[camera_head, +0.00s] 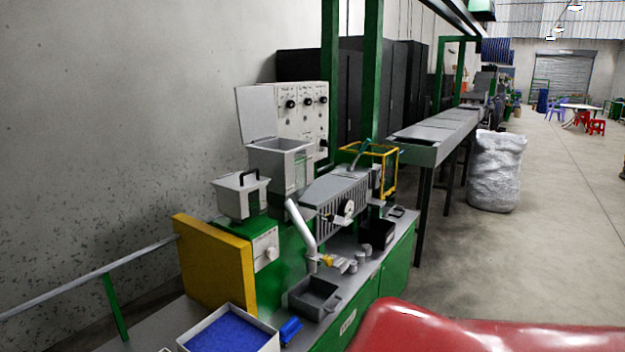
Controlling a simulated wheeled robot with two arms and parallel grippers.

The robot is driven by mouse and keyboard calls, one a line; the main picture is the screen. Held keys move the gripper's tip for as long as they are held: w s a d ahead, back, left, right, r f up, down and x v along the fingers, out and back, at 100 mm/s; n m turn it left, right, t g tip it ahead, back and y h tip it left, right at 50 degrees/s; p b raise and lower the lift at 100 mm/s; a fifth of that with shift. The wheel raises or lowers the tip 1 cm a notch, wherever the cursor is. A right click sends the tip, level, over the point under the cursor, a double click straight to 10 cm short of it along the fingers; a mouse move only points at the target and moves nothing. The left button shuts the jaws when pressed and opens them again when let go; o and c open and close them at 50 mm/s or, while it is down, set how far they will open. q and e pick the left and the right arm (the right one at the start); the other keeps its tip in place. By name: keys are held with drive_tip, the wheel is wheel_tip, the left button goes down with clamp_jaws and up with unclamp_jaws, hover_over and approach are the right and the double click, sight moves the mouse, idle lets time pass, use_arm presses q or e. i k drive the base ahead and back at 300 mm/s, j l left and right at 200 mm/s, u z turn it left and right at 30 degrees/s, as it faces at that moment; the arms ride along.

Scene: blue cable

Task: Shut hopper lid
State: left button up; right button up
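A grey square hopper (280,163) stands on top of the green machine, left of the picture's middle. Its flat grey lid (256,113) stands up, nearly upright, along the hopper's back left edge, so the hopper is open at the top. Neither of my grippers is in view.
A control panel (310,120) with black knobs stands behind the lid. A yellow guard (215,262) and a tray of blue granules (228,332) are at the front left. A grey pipe (301,228) slants below the hopper. The floor at right (550,200) is largely clear beside a white sack (496,170).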

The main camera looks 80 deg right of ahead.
sight(255, 104)
drive_tip(key=z, duration=2.4)
drive_tip(key=i+l+u, duration=0.1)
drive_tip(key=l, duration=0.25)
drive_tip(key=i+l+u, duration=0.1)
drive_tip(key=i+l, duration=0.4)
drive_tip(key=l, duration=0.2)
drive_tip(key=i+l+u, duration=0.15)
drive_tip(key=l, duration=0.2)
drive_tip(key=i+l+u, duration=0.1)
drive_tip(key=i+l, duration=0.15)
drive_tip(key=l, duration=0.15)
drive_tip(key=i+l+u, duration=0.1)
drive_tip(key=l, duration=0.25)
drive_tip(key=i+l+u, duration=0.3)
drive_tip(key=l, duration=0.8)
drive_tip(key=i+l+u, duration=0.15)
drive_tip(key=l+u, duration=0.15)
drive_tip(key=l, duration=0.85)
drive_tip(key=l+u, duration=0.25)
drive_tip(key=l, duration=0.9)
drive_tip(key=i, duration=0.05)
